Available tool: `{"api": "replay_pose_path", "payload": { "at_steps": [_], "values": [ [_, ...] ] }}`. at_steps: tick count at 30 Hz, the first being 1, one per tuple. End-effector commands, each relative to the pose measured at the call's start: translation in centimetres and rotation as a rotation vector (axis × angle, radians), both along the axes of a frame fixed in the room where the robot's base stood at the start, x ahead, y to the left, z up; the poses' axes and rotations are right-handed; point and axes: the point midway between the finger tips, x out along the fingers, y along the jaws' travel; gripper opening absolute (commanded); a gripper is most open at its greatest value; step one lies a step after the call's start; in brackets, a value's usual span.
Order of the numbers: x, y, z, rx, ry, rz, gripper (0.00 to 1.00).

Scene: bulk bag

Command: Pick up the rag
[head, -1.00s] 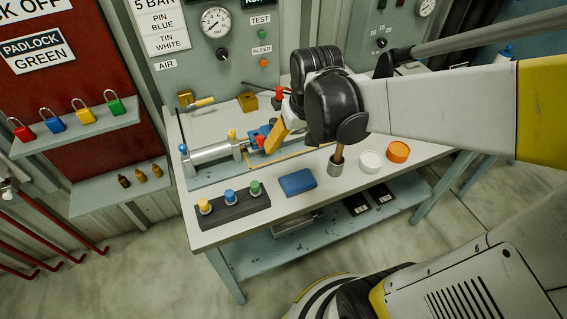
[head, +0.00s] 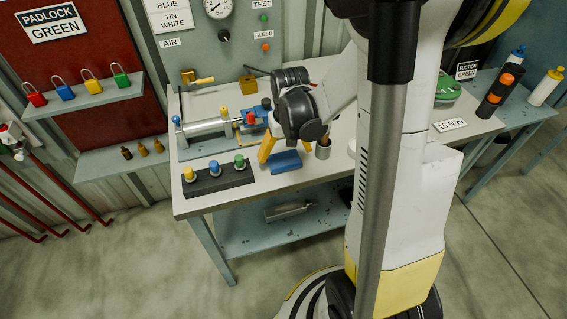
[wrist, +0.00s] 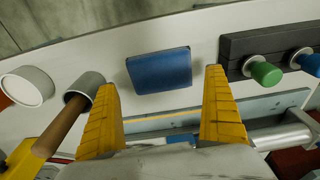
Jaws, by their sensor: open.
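The rag (head: 285,161) is a folded blue block-like cloth lying flat on the white bench top, near its front edge. It also shows in the wrist view (wrist: 159,71), ahead of and between my two yellow fingers. My gripper (head: 268,148) is just behind and left of the rag in the head view, fingers pointing down at the bench. In the wrist view my gripper (wrist: 162,105) is open and empty, its fingers wide apart on either side of the rag. I see no contact with the rag.
A dark block with coloured knobs (head: 217,183) lies left of the rag. A metal cylinder (head: 205,130) lies behind. A white lid (wrist: 27,87) is beyond the cup.

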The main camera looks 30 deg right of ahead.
Motion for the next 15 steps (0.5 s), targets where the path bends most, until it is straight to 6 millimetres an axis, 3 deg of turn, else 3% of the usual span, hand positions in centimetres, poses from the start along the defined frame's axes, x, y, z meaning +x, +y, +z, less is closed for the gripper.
{"api": "replay_pose_path", "payload": {
  "at_steps": [1,6,13,15],
  "values": [
    [0.2,0.0,-1.3,0.000,0.000,0.001,1.00],
    [0.5,0.0,-3.7,0.000,0.000,0.000,1.00],
    [0.5,0.0,-3.7,0.000,0.000,0.000,1.00],
    [0.5,0.0,-3.7,0.000,0.000,0.000,0.79]
  ]
}}
